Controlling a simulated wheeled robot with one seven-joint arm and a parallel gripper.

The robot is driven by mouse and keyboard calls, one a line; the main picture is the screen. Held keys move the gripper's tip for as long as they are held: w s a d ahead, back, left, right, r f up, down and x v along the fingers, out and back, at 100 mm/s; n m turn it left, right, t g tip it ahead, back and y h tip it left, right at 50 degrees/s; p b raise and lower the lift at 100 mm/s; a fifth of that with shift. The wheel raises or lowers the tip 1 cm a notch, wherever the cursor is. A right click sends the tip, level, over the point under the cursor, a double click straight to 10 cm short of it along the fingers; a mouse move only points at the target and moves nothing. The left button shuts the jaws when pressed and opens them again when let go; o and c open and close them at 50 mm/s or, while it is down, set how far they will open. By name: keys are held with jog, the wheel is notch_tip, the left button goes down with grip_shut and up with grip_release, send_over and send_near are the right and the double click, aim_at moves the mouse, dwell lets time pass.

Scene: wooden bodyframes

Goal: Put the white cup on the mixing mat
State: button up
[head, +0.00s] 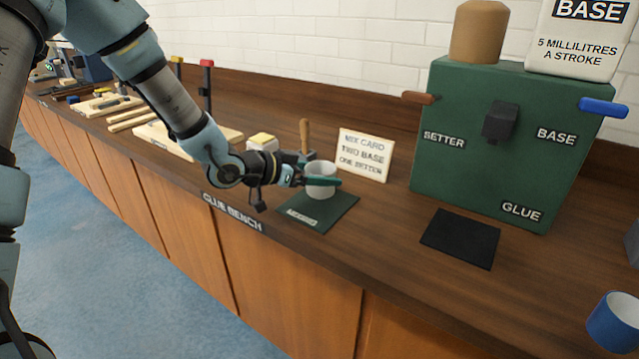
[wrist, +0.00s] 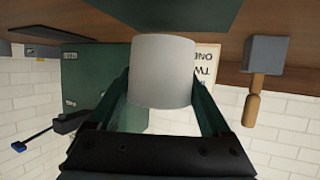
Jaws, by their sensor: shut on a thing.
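The white cup (head: 321,188) is upright between the fingers of my gripper (head: 322,181), which is shut on its sides. It is over the back part of the dark green mixing mat (head: 318,217), which has a white label near its front edge. In the wrist view, which is upside down, the cup (wrist: 162,72) fills the space between both fingers (wrist: 162,98), and the mat (wrist: 175,14) shows at the top, by the cup's base. I cannot tell whether the base touches the mat. The cup's inside is mostly hidden.
A mix card (head: 364,156) stands just behind the mat. A green glue dispenser (head: 495,140) is to the right, with a black pad (head: 460,238) before it. A blue cup (head: 614,322) is at far right. A wooden-handled tool (head: 304,136) stands behind my gripper. Counter between mat and pad is clear.

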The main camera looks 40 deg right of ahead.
jog(key=shift+f, duration=1.35)
jog(key=shift+f, duration=0.2)
jog(key=o, duration=1.5)
jog(key=shift+r, duration=0.1)
jog(key=shift+r, duration=0.2)
jog(key=b+v, duration=0.1)
jog(key=v, duration=1)
jog(key=shift+a+b, duration=0.3)
jog(key=shift+a, duration=0.15)
